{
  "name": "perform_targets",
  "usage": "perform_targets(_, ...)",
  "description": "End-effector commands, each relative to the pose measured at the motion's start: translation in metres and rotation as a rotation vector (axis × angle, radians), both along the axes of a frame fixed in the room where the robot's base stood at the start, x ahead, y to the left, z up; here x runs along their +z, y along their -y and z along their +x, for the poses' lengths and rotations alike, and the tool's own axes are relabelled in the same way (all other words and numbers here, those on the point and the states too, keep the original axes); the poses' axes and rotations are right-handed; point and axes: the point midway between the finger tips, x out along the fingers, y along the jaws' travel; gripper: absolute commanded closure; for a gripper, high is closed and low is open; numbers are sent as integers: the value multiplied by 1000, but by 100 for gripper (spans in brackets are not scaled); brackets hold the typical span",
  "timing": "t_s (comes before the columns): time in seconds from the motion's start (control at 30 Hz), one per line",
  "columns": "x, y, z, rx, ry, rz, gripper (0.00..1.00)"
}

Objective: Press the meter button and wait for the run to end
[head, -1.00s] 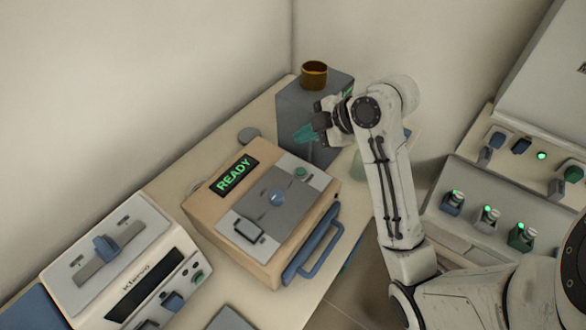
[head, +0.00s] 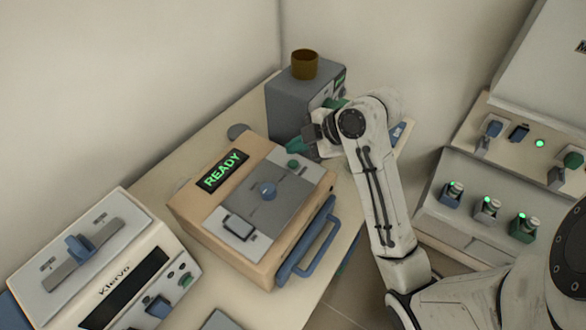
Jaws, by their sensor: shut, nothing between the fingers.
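The meter (head: 218,208) is a tan box with a grey top panel, and its display (head: 222,171) reads READY in green. Part of the gripper is hidden by my own wrist.
A grey box (head: 287,105) with a brown cup (head: 305,64) on it stands behind my gripper. A blue handle (head: 312,240) runs along the meter's right side. A white Klervo device (head: 120,222) stands at lower left. Panels with several switches (head: 487,210) are at right.

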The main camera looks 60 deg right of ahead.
Motion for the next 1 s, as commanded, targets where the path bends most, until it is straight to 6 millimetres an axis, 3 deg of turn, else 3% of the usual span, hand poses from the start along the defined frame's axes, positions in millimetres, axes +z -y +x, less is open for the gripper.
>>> perform_targets(0.03,-12,-1,0,2,0,0,100)
perform_targets(0.2,-21,-1,0,2,1,-1,100)
perform_targets(1.0,-20,0,0,2,1,-1,100)
